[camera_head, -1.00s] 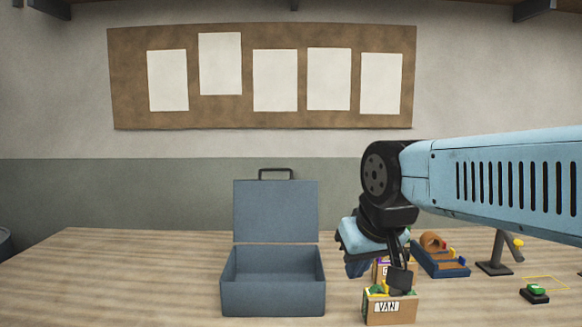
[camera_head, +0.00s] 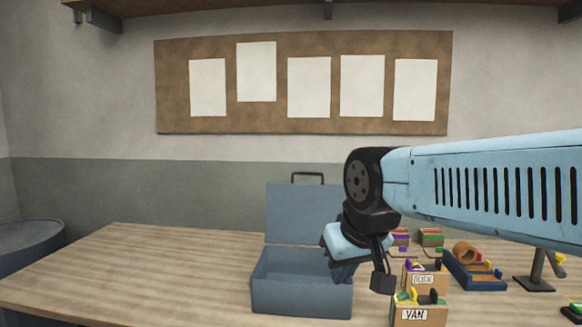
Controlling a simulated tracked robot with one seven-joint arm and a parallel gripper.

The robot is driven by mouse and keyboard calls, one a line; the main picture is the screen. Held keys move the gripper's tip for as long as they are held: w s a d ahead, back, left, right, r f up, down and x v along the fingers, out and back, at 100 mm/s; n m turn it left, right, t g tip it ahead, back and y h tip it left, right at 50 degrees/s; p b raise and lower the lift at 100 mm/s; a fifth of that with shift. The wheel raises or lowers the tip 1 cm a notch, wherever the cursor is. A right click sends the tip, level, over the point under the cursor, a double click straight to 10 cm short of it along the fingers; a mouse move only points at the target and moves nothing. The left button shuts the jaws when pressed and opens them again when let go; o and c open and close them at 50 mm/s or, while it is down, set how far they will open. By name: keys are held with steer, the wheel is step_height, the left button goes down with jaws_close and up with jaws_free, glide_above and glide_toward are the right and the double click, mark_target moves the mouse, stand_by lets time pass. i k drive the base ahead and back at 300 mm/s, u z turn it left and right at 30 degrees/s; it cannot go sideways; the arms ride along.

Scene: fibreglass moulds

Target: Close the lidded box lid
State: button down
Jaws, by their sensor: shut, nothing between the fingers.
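The blue-grey lidded box (camera_head: 301,296) stands on the wooden table, left of my arm. Its lid (camera_head: 300,214) is open and stands upright at the back, with a dark handle (camera_head: 308,178) on its top edge. The inside of the box looks empty where it shows. My gripper (camera_head: 362,281) hangs at the right side of the box and overlaps its right edge and part of the lid in the picture. I cannot tell whether it touches the box. The fingers are partly hidden, and nothing shows held in them.
Small cardboard boxes, one labelled VAN (camera_head: 417,312), stand right of the box below my arm. A blue tray (camera_head: 474,275) with a brown roll and a dark stand (camera_head: 534,284) are farther right. The table left of the box is clear. A blue drum (camera_head: 30,245) stands at far left.

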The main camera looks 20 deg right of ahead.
mark_target(296, 213)
steer(key=u, duration=0.15)
steer(key=i, duration=0.9)
steer(key=z, duration=0.6)
